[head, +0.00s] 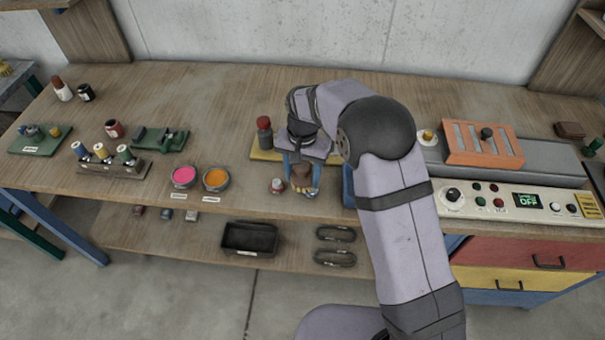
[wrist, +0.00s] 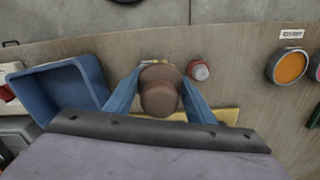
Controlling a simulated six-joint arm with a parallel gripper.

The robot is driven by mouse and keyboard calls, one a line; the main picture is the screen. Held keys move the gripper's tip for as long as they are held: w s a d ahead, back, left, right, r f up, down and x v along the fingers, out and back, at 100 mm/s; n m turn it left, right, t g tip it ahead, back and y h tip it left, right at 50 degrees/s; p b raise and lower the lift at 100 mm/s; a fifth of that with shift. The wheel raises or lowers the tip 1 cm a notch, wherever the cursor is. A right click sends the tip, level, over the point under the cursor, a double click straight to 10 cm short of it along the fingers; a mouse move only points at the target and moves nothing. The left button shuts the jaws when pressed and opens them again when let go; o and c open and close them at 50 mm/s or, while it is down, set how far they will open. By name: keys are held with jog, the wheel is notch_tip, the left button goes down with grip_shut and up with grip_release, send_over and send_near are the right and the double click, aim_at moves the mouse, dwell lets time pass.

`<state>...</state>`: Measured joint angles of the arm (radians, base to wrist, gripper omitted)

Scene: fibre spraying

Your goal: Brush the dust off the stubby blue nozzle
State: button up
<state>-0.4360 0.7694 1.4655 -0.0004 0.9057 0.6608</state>
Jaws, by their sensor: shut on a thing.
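My gripper (head: 301,178) has blue fingers and reaches down over the front part of the bench. It is shut on a brush with a rounded brown handle (wrist: 160,92). Tan bristles (head: 302,188) show below the fingers in the head view; whether they touch anything is hidden. I cannot make out the stubby blue nozzle with certainty.
A small red-and-white jar (head: 277,185) stands just left of my gripper, and a blue bin (wrist: 65,88) is close on the other side. A yellow mat (head: 262,155) lies behind. Pink (head: 184,177) and orange (head: 216,179) pots and a spool rack (head: 118,168) stand further left.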

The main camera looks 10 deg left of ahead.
aim_at(302, 165)
jog(key=shift+f, duration=0.2)
jog(key=shift+s+d+r, duration=0.1)
jog(key=shift+d+r, duration=0.05)
jog(key=shift+d, duration=2.35)
jog(key=shift+a, duration=0.1)
jog(key=shift+a+p, duration=0.55)
jog(key=shift+a, duration=1.85)
jog(key=shift+r+p, duration=2.3)
jog(key=shift+r, duration=0.65)
